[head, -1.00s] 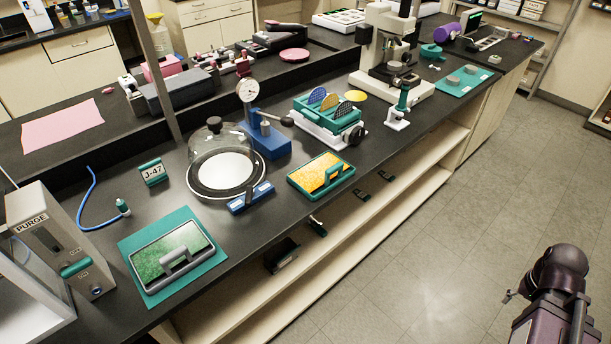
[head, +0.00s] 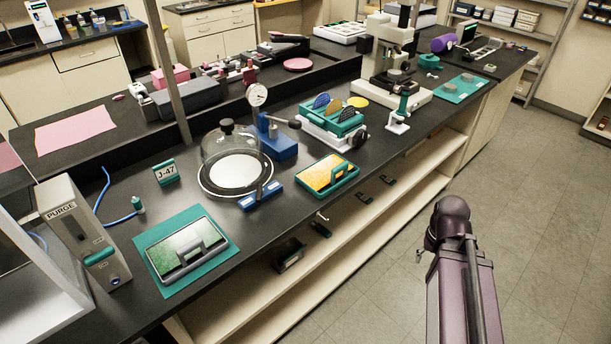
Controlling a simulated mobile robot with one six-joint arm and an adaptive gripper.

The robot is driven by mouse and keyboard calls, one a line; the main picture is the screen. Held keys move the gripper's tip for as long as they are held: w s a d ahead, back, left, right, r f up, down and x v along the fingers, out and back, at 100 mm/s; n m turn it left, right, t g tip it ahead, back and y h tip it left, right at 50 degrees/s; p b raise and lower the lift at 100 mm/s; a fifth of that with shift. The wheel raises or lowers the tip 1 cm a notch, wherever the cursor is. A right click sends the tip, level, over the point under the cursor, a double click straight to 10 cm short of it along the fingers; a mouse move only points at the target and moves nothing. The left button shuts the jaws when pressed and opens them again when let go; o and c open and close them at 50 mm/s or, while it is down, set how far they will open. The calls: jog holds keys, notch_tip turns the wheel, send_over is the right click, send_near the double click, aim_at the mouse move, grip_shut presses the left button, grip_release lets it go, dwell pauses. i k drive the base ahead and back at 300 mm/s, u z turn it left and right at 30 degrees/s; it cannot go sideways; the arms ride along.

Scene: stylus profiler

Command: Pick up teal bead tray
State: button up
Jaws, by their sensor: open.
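The teal bead tray (head: 346,182) lies flat on the black bench near its front edge, in the middle of the head view. It has a teal rim, a yellow-orange filling and a teal upright handle at its front side. My arm stands at the lower right, over the floor in the picture and well apart from the tray. My gripper is not clearly seen; only a small part sticks out beside the arm's dark rounded joint, and I cannot tell what it is.
A grey-rimmed tray (head: 187,269) with green filling lies on a teal mat (head: 168,289). A blue block (head: 247,201) and a glass bell jar (head: 212,152) stand left of the teal tray. A teal rack of discs (head: 321,125) stands behind it. Open shelves lie below the bench.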

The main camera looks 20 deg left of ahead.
aim_at(322, 178)
jog(key=u, duration=0.65)
jog(key=k, duration=0.65)
jog(key=i, duration=0.6)
jog(key=u, duration=0.05)
